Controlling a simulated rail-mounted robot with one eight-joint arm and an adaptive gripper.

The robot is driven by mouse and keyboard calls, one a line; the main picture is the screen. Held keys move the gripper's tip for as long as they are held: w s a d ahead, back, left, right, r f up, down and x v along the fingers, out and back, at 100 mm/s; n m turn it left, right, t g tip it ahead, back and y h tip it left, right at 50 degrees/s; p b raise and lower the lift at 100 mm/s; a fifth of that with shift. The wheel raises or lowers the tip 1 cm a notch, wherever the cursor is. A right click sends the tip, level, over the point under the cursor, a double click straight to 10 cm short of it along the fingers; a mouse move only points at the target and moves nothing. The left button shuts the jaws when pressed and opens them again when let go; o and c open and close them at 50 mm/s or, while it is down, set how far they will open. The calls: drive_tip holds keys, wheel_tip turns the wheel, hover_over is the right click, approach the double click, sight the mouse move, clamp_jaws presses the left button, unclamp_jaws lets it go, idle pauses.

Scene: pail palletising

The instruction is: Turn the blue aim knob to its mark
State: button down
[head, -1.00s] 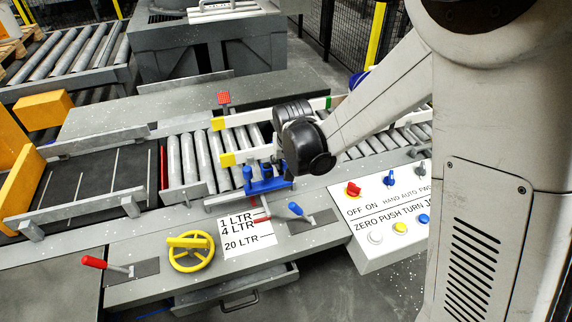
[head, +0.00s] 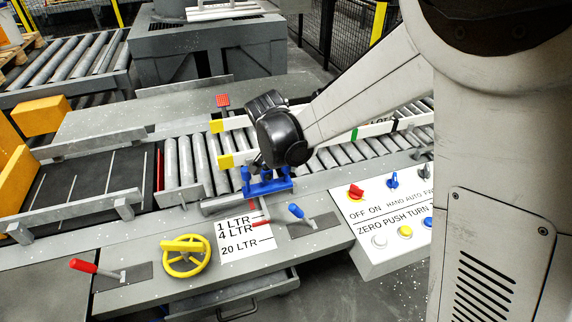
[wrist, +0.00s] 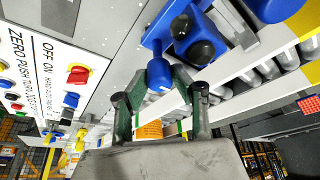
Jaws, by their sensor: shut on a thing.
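The blue aim knob (wrist: 159,68) shows in the wrist view between the two dark fingertips of my gripper (wrist: 160,80), which is shut on it. A small white line shows on the knob's lower part. Next to the knob is a blue fixture (wrist: 190,35) with black round caps. In the head view my gripper (head: 262,163) is over the blue fixture (head: 268,187) at the near side of the roller conveyor. My wrist hides the gripped knob there. I cannot make out the mark it is set against.
A white switch panel (head: 375,215) with a red knob and several buttons is at right. A yellow handwheel (head: 186,256), a red-handled lever (head: 84,266) and a blue-handled lever (head: 296,211) stand along the front. White rails (head: 240,122) with yellow ends lie over the rollers.

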idle(0.4)
drive_tip(key=c, duration=1.7)
unclamp_jaws()
drive_tip(key=shift+c, duration=0.2)
drive_tip(key=shift+r, duration=0.1)
drive_tip(key=v, duration=1.2)
drive_tip(key=s+d+r+n+t+y, duration=0.1)
drive_tip(key=s+d+r+n, duration=0.3)
drive_tip(key=s+d, duration=0.75)
drive_tip(key=s+d+f+n+t+y, duration=0.1)
drive_tip(key=s+d+t, duration=0.1)
drive_tip(key=s+d, duration=0.6)
drive_tip(key=s, duration=0.2)
drive_tip(key=shift+s+d, duration=0.3)
